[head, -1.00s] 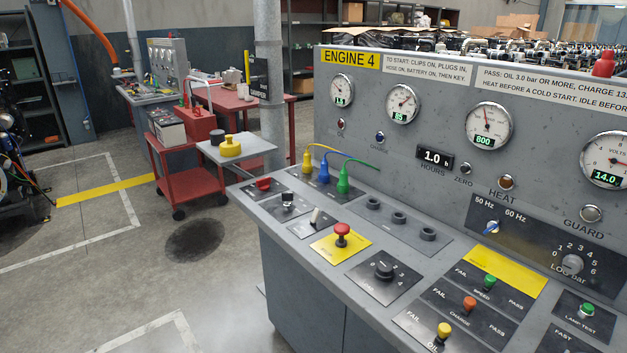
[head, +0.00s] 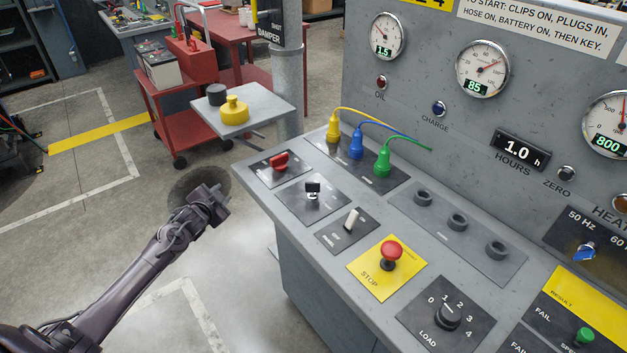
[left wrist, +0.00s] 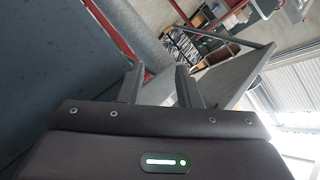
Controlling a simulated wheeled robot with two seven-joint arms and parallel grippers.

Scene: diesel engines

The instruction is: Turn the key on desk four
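The desk of engine four (head: 300,240) fills the right half of the head view. Its black key (head: 313,187) stands upright on a dark square plate near the desk's left end, between the red switch (head: 279,161) and a white toggle (head: 352,218). My left gripper (head: 222,196) is over the floor just left of the desk, apart from the key and holding nothing. In the left wrist view its two fingers (left wrist: 160,72) stand apart with an empty gap. The key cannot be made out there. My right gripper is out of view.
Yellow, blue and green plugs (head: 356,145) with cables stand behind the key. A red stop button (head: 391,253) on a yellow plate is nearer. A small side shelf (head: 262,107) with a yellow cap and a grey post (head: 289,85) are beyond the desk's left end.

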